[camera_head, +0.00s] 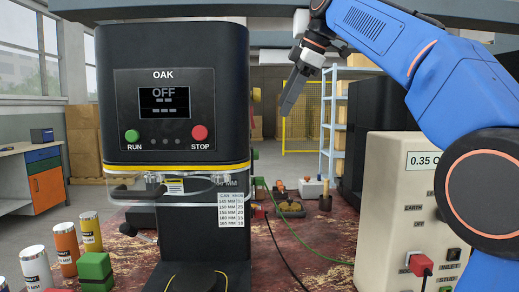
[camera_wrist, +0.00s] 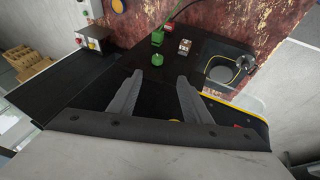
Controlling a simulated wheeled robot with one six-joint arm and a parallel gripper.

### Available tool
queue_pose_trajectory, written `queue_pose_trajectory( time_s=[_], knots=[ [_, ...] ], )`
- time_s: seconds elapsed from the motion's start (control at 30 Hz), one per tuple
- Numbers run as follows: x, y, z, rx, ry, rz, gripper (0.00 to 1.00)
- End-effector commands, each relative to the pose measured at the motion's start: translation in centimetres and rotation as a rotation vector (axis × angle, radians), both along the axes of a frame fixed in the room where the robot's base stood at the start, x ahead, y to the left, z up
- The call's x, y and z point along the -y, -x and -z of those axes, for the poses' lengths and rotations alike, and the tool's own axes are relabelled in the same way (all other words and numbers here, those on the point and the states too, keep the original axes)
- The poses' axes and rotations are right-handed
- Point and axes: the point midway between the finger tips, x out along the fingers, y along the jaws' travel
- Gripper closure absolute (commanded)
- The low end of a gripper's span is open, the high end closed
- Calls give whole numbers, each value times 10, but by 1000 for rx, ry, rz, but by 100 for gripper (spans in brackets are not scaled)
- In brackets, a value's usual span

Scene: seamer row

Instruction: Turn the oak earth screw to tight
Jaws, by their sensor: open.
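The black OAK seamer (camera_head: 174,100) stands at left centre, its screen reading OFF. Its right side faces away in the head view; a brass-coloured part (camera_head: 256,94) sticks out there. I cannot make out the earth screw for sure in either view. My gripper (camera_head: 287,104) hangs in the air right of the seamer, pointing down and apart from it. In the wrist view my gripper (camera_wrist: 157,82) is open, with nothing between its fingers. Beyond the fingertips, a dark surface carries green parts (camera_wrist: 157,39), a red plug-like part (camera_wrist: 169,26) with a cable, and a small pale block (camera_wrist: 185,46).
A beige box (camera_head: 405,190) marked EARTH and OFF stands at right with a red plug (camera_head: 420,265). Cables cross the worn red bench (camera_head: 315,245). Cans (camera_head: 66,245) and a green block (camera_head: 95,268) stand at front left. Small tools lie at the back.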

Motion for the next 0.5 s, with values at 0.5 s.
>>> queue_pose_trajectory(
  time_s=[0.5],
  knots=[
    [-25,-20,42,9,5,-31,56]
  ],
)
